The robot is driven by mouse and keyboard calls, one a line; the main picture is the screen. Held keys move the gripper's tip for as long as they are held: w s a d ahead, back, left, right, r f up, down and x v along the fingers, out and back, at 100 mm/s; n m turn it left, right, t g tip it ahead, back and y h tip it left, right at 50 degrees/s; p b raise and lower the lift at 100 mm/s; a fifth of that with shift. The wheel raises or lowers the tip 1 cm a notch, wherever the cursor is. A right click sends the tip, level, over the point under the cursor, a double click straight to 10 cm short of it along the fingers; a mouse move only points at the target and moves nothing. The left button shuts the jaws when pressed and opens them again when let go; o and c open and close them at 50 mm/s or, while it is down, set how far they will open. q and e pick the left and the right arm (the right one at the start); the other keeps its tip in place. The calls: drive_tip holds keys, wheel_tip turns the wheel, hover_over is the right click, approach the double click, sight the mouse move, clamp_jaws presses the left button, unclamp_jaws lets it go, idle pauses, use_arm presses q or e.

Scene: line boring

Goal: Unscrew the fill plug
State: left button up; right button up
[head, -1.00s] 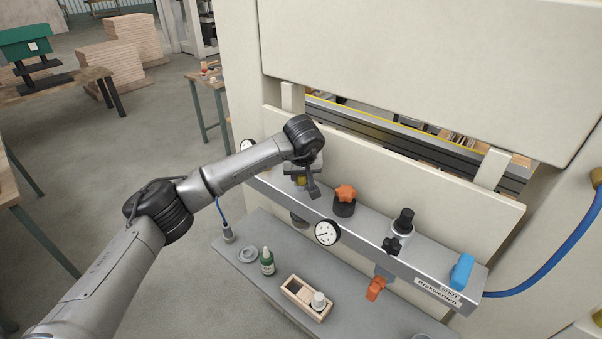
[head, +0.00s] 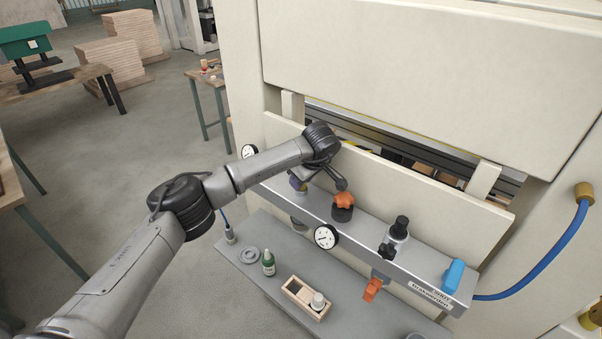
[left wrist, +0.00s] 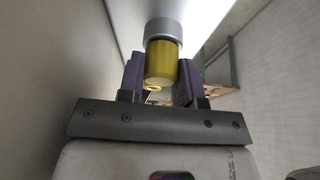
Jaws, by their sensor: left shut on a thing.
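My left gripper (head: 298,183) is over the left end of the grey rail (head: 362,243) on the press front. In the left wrist view its two purple fingers (left wrist: 158,84) stand either side of a yellow cylinder (left wrist: 161,62), shut on it. A grey collar (left wrist: 163,31) sits at the cylinder's far end. The frames do not label this cylinder as the fill plug. In the head view the wrist mostly hides it. My right gripper is not in view.
Along the rail are an orange knob (head: 344,201), a gauge (head: 325,237), a black-topped unit (head: 399,229) and a blue lever (head: 454,273). The grey shelf (head: 262,297) below holds a green bottle (head: 268,263) and a wooden box (head: 296,287).

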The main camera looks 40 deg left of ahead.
use_arm(q)
drive_tip(key=shift+n, duration=0.5)
drive_tip(key=o, duration=1.1)
drive_tip(key=shift+c, duration=0.4)
drive_tip(key=shift+r+p, duration=1.1)
drive_tip(key=shift+r, duration=0.35)
drive_tip(key=shift+f, duration=0.1)
